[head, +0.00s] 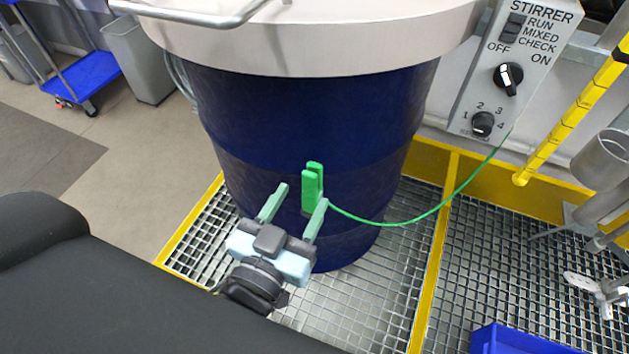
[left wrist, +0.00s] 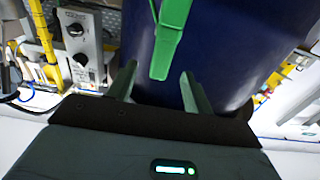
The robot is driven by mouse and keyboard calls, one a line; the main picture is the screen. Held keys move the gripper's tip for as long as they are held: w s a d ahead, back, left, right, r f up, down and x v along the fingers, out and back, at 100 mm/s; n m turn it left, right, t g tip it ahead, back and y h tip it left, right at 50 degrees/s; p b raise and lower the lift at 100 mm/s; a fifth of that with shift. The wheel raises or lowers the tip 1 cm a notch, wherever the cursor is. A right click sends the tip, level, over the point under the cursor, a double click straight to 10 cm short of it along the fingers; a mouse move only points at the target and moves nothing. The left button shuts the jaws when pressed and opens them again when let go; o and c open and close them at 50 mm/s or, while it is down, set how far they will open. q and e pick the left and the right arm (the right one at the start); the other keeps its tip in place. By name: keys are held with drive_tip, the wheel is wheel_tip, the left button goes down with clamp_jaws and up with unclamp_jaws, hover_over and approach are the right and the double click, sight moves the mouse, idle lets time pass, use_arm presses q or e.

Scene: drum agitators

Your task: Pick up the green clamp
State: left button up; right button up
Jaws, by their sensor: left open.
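The green clamp (head: 311,190) hangs upright in front of the dark blue drum (head: 310,115), with a green cable running from it to the stirrer box. In the left wrist view the clamp (left wrist: 170,38) shows above and between the fingers. I cannot tell whether it touches the drum. My left gripper (head: 294,205) is open, its two green fingers pointing up toward the clamp, one on each side of its lower end in the picture. In the left wrist view the gripper (left wrist: 158,85) is empty. My right gripper is not in view.
The stirrer control box (head: 513,65) with knobs is at the upper right. A yellow rail (head: 572,110) and metal stand (head: 600,190) are at the right. A blue bin (head: 515,340) sits at the lower right on the metal grating (head: 490,270). The drum has a metal lid (head: 320,45).

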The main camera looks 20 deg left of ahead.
sight(308, 186)
use_arm(q)
drive_tip(key=shift+w, duration=0.95)
drive_tip(key=shift+w+f, duration=0.1)
drive_tip(key=shift+w, duration=0.25)
drive_tip(key=shift+w+p, duration=0.35)
drive_tip(key=shift+p, duration=0.05)
drive_tip(key=w+p, duration=0.1)
drive_tip(key=w, duration=0.2)
drive_tip(key=shift+w, duration=0.2)
drive_tip(key=shift+w+d, duration=0.1)
drive_tip(key=shift+w, duration=0.4)
